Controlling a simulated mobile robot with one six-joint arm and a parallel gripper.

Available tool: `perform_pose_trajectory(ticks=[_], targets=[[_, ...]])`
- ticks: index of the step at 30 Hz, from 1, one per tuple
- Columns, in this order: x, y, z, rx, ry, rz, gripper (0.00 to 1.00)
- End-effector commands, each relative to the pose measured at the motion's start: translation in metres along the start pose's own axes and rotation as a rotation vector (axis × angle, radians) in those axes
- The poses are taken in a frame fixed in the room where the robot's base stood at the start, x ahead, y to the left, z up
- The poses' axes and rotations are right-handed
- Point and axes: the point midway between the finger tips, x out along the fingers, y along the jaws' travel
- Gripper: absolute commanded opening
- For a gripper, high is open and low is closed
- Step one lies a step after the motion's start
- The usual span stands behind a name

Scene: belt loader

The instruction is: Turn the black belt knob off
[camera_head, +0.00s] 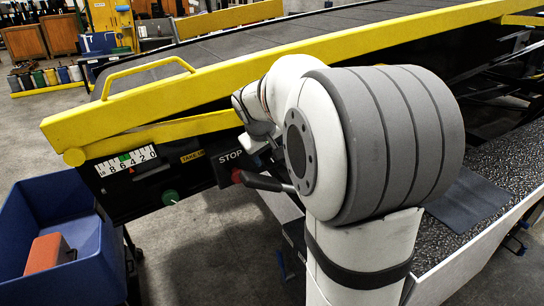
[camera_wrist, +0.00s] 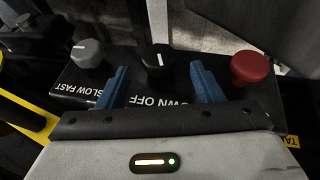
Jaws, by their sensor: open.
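The black belt knob (camera_wrist: 157,56) shows in the wrist view on a dark control panel, with a white line on its face running nearly up and down in the picture. My gripper (camera_wrist: 159,67) has its two blue fingers apart, one on each side of the knob. Gaps show between the fingers and the knob, and I cannot tell whether either touches it. Lettering that includes "OFF" shows on the panel below the knob.
A grey knob (camera_wrist: 88,53) stands left of the black knob, and a red button (camera_wrist: 250,67) stands to its right. The yellow-edged belt loader (camera_head: 230,60) stretches across the head view. A blue bin (camera_head: 30,235) holding an orange-red box (camera_head: 48,254) stands at lower left.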

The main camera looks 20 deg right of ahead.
Motion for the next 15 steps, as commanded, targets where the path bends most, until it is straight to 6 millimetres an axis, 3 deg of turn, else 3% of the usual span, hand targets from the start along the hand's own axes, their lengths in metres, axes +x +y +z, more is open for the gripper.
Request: perform_pose_trajectory(ticks=[6,15], targets=[[0.031,0.001,0.001,0.002,-0.003,0.000,0.60],[0.041,0.002,0.001,0.004,-0.001,0.001,0.60]])
